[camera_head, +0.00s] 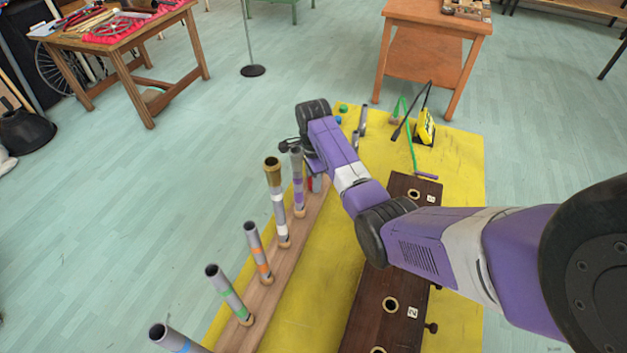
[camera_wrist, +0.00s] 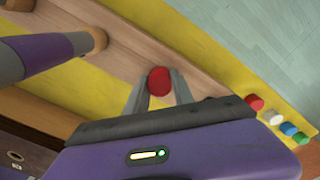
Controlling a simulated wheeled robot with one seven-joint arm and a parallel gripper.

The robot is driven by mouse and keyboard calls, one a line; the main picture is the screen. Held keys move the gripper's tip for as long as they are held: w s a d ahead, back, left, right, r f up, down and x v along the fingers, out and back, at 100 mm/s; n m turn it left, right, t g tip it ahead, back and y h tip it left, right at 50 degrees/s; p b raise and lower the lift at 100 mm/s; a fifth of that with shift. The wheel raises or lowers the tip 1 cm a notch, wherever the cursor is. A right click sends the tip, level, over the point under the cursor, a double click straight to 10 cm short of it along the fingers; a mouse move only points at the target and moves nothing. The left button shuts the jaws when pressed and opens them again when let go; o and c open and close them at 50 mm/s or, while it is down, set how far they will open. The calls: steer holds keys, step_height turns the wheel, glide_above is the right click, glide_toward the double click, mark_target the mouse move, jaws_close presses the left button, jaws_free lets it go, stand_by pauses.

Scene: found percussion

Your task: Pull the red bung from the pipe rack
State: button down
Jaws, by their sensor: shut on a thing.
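The pipe rack is a long wooden rail (camera_head: 314,216) with several upright grey pipes marked by coloured bands; the nearer ones show green (camera_head: 233,301) and orange (camera_head: 261,262). One pipe has a brass-coloured top (camera_head: 272,164). In the wrist view the red bung (camera_wrist: 159,83) is between the fingertips of my gripper (camera_wrist: 159,77), which is shut on it over the wooden rail (camera_wrist: 125,45). I cannot tell whether the bung is seated or clear of the rail. A purple-banded pipe (camera_wrist: 50,52) stands to the left. In the head view my arm hides most of the fingers.
Another red bung (camera_wrist: 253,102), a white one (camera_wrist: 273,117), a blue one (camera_wrist: 289,129) and a green one (camera_wrist: 300,138) are at the yellow mat's edge. A dark board with holes (camera_head: 374,312) lies right of the rack. A yellow object (camera_head: 426,127) stands farther back.

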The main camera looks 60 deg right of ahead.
steer(key=shift+r+p, duration=1.25)
steer(key=shift+r, duration=0.2)
steer(key=shift+r+p, duration=0.65)
steer(key=shift+r, duration=0.8)
